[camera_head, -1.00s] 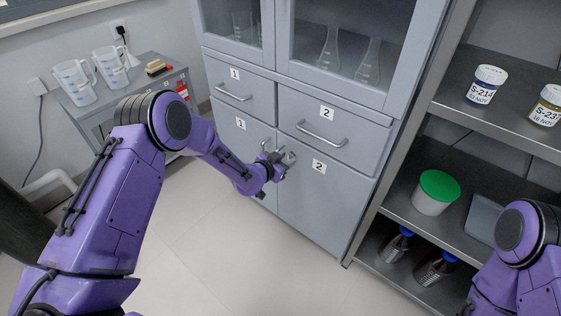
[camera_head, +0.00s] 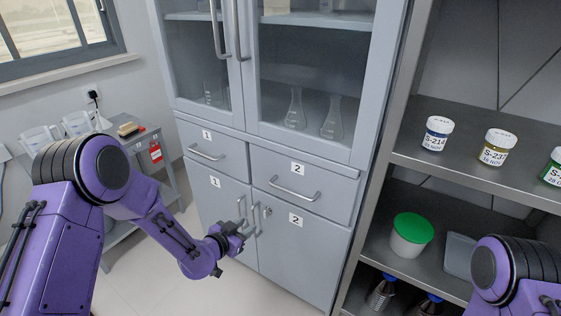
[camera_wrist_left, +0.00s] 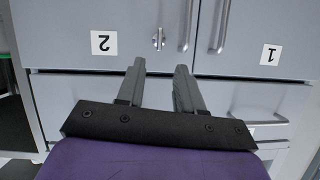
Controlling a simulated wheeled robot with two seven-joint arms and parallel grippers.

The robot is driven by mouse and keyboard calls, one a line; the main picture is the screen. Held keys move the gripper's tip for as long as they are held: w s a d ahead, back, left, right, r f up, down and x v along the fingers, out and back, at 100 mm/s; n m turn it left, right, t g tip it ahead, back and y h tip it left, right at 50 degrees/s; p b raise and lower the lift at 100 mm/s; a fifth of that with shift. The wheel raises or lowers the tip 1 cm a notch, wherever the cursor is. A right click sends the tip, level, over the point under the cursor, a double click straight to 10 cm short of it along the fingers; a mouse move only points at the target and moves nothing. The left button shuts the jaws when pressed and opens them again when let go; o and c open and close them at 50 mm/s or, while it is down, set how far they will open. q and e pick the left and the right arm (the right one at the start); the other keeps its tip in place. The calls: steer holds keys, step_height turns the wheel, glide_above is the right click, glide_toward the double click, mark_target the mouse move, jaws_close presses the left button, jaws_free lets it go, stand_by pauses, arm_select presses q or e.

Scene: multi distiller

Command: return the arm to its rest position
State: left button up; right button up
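My left arm comes in from the left, purple. Its gripper (camera_head: 232,236) is in front of the grey cabinet's lower doors, a little left of their upright handles (camera_head: 254,220). In the left wrist view the two fingers (camera_wrist_left: 160,68) stand apart with nothing between them. Past the fingertips, that view shows the lower doors upside down, with the two handles and a small lock with a key (camera_wrist_left: 158,39), clear of the fingers. Part of my right arm shows at the lower right of the head view; its gripper is out of view.
The cabinet's drawers (camera_head: 293,192) and doors look shut. A grey side table (camera_head: 140,140) with plastic jugs stands at the left wall. An open shelf (camera_head: 465,177) at the right holds labelled jars and a green-lidded tub (camera_head: 411,236). Bare floor lies below the left arm.

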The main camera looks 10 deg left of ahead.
arm_select(q)
steer(key=s+a+f+n+g+y, duration=0.25)
steer(key=s+f+n, duration=0.2)
steer(key=s, duration=0.85)
steer(key=s+a+f+n+g+y, duration=0.2)
steer(key=s+f+n+g, duration=0.3)
steer(key=s, duration=0.7)
steer(key=s+a+f+n+g+y, duration=0.25)
steer(key=s+f, duration=0.45)
steer(key=s, duration=0.6)
step_height(320, 180, up, 12)
steer(key=w+p, duration=0.1)
steer(key=p, duration=1.1)
steer(key=shift+w+a, duration=0.2)
steer(key=shift+r, duration=0.1)
